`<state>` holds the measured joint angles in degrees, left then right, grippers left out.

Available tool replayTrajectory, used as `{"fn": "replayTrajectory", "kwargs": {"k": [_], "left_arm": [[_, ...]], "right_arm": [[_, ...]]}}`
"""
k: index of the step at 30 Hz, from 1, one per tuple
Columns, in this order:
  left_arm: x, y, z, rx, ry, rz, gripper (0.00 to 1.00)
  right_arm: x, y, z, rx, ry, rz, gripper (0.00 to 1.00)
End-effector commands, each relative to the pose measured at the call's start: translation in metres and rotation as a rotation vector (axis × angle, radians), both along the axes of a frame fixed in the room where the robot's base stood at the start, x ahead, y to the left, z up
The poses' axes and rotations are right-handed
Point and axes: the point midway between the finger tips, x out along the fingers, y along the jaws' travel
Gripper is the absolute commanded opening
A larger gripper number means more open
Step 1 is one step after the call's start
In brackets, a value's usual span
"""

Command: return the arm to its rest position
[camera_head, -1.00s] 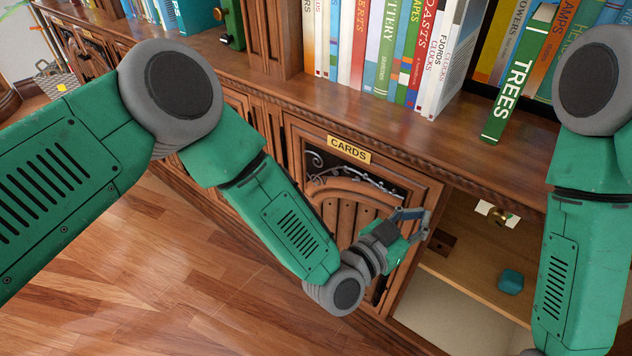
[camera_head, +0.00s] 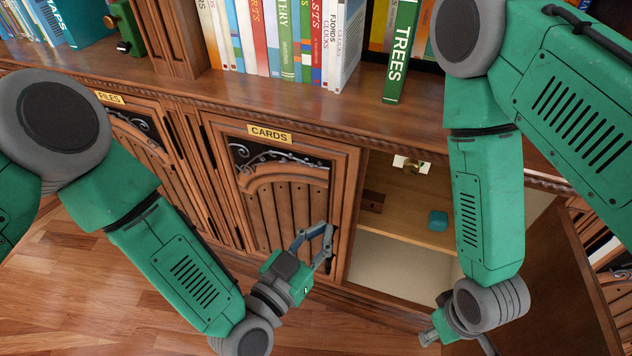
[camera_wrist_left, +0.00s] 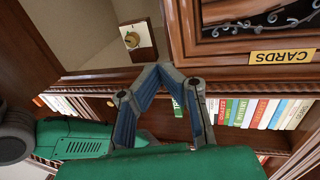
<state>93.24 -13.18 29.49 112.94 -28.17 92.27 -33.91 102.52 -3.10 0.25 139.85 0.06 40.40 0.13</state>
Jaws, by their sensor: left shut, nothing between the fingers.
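My left arm reaches in from the left in the head view. My left gripper (camera_head: 327,231) is in front of the lower right part of the CARDS door (camera_head: 285,205), with its fingers shut and nothing between them. The left wrist view shows its fingers (camera_wrist_left: 158,70) meeting at the tips, with the cabinet and books behind. My right arm hangs down at the right of the head view. My right gripper (camera_head: 432,335) is at the bottom edge, partly cut off, and its finger state is unclear.
An open compartment (camera_head: 400,262) right of the CARDS door holds a small teal object (camera_head: 438,220) and a brass knob (camera_head: 411,167). An open door (camera_head: 575,285) stands at the right. Books, including TREES (camera_head: 401,55), stand on the shelf above. Wooden floor (camera_head: 85,290) lies lower left.

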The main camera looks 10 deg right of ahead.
Motion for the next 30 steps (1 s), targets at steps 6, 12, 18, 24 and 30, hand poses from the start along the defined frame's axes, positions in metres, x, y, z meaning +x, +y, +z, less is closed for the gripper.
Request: {"fn": "replayTrajectory", "kwargs": {"k": [6,12,18,24,30], "left_arm": [[-0.003,0.019,-0.023,0.077,0.093,-0.003,0.0],[-0.031,0.119,-0.098,0.334,0.491,0.063,0.0],[-0.091,0.253,-0.138,0.546,0.947,0.28,0.0],[-0.153,0.345,-0.135,0.644,1.275,0.517,0.0],[-0.181,0.375,-0.128,0.669,1.398,0.623,0.0]], "right_arm": [[0.0,0.0,0.002,0.0,0.0,0.001,0.4],[0.0,0.0,0.009,0.0,0.0,0.001,0.4],[0.0,0.0,0.016,0.0,0.0,0.0,0.4],[0.0,0.0,0.02,0.0,0.0,0.001,0.4],[0.0,0.0,0.021,0.0,0.0,0.001,0.4]]}}
